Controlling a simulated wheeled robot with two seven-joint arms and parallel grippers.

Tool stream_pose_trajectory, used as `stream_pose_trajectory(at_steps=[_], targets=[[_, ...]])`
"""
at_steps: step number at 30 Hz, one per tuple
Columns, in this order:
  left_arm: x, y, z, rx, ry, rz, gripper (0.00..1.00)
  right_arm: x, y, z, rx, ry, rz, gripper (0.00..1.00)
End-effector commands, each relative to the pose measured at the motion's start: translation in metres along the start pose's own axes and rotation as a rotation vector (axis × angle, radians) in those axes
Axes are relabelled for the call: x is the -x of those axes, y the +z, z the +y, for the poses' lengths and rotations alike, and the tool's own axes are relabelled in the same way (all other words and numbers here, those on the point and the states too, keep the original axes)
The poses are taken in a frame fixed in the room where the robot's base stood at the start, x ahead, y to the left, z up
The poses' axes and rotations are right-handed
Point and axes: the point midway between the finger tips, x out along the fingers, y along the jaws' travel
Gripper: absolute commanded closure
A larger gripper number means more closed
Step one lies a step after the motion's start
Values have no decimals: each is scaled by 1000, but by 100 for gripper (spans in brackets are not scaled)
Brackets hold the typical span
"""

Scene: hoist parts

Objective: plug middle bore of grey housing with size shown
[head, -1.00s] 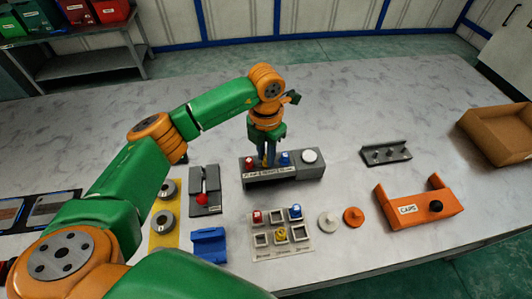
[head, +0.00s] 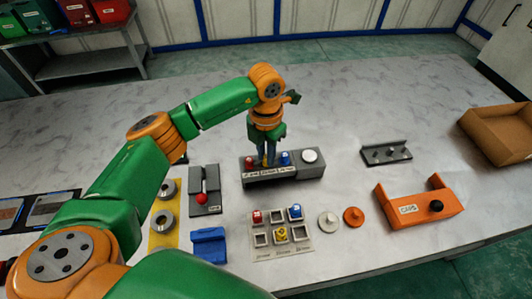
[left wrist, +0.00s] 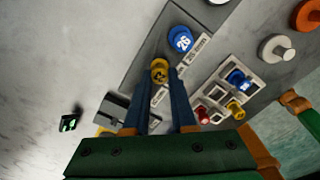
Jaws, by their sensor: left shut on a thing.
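The grey housing (head: 318,172) lies on the table with a red plug (head: 249,162) at its left and a blue plug (head: 285,158) to the right of the middle. In the left wrist view the blue plug (left wrist: 181,40) is marked 26. My left gripper (head: 266,160) points down at the middle of the housing. It is shut on a yellow plug (left wrist: 160,70), which is at the middle bore. How deep the plug sits is hidden by the fingers.
A pale tray (head: 309,246) in front holds red, blue and yellow plugs and has empty square places. Beside it are white (head: 327,222) and orange (head: 353,216) discs and an orange caps holder (head: 405,216). A grey stand with a red ball (head: 203,198) is at left.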

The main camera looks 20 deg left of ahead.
Motion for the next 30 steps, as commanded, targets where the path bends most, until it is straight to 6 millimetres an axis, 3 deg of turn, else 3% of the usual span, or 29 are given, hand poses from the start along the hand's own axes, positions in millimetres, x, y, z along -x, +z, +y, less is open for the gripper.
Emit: stream_pose_trajectory(at_steps=[13,14,18,30], targets=[[-1,0,0,0,0,0,100,-2,0,0,0,0,0,50],[-1,0,0,0,0,0,73,-2,0,0,0,0,0,50],[-1,0,0,0,0,0,41,-2,0,0,0,0,0,50],[7,0,0,0,0,0,41,5,0,0,0,0,0,50]])
